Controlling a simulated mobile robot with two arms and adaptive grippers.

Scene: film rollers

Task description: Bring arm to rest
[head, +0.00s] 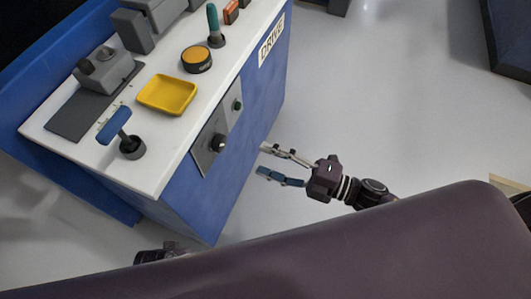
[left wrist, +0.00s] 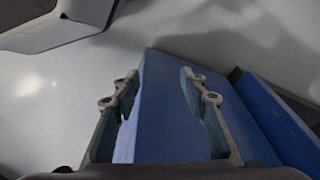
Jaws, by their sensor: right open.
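My right gripper (head: 261,160) is open and empty in the head view. Its two fingers are spread and point left toward the blue side of the control console (head: 258,105), over the grey floor. In the left wrist view my left gripper (left wrist: 159,75) has its two fingers apart with nothing between them. A blue console panel shows behind and between them. In the head view only a small dark part of my left arm shows at the bottom left; my own dark body hides the rest.
The console's white top carries a blue-handled lever (head: 115,125), a yellow tray (head: 167,94), an orange button (head: 196,58) and a teal-handled lever (head: 213,22). A black knob (head: 219,142) sticks out of its side panel. Floor (head: 400,90) right of the console is clear.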

